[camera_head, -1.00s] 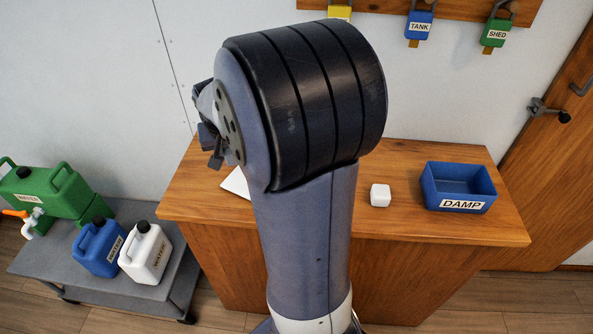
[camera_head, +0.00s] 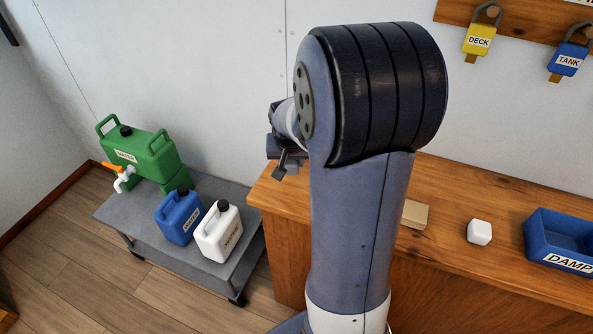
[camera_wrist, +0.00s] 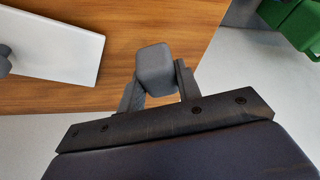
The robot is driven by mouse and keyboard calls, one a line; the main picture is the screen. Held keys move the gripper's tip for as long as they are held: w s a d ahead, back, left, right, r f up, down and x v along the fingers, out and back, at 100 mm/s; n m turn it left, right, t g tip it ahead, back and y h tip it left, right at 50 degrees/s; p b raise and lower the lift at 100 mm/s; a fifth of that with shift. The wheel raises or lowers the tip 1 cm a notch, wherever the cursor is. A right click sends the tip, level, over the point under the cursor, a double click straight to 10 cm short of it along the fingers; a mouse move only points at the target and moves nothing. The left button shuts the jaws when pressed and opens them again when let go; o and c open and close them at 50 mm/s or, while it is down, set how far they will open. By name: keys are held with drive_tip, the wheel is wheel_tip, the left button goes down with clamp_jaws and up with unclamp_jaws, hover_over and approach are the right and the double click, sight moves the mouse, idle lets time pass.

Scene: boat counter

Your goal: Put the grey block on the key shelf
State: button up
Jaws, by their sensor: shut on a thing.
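The grey block (camera_wrist: 155,68) sits between the two fingers of my gripper (camera_wrist: 158,90) in the wrist view. The fingers are shut on its sides. A wooden rack (camera_head: 545,25) with padlock-shaped tags is on the wall at the upper right. It carries a yellow DECK tag (camera_head: 478,41) and a blue TANK tag (camera_head: 568,60). I cannot tell whether this rack is the key shelf.
The wooden counter (camera_head: 460,190) holds a tan block (camera_head: 414,214), a white block (camera_head: 479,232) and a blue DAMP bin (camera_head: 560,240). A grey cart (camera_head: 240,185) at left carries green, blue and white jugs. A white flat panel (camera_wrist: 60,45) shows in the wrist view.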

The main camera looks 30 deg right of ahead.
sight(292, 170)
drive_tip(key=shift+f, duration=2.1)
drive_tip(key=shift+f, duration=0.1)
drive_tip(key=shift+f+b, duration=0.15)
drive_tip(key=shift+b, duration=0.2)
drive_tip(key=o, duration=1)
drive_tip(key=shift+r+p, duration=0.3)
drive_tip(key=shift+r, duration=0.15)
drive_tip(key=v, duration=1.1)
drive_tip(key=shift+s+a+r, duration=0.1)
drive_tip(key=shift+s+r, duration=0.1)
drive_tip(key=shift+r, duration=0.05)
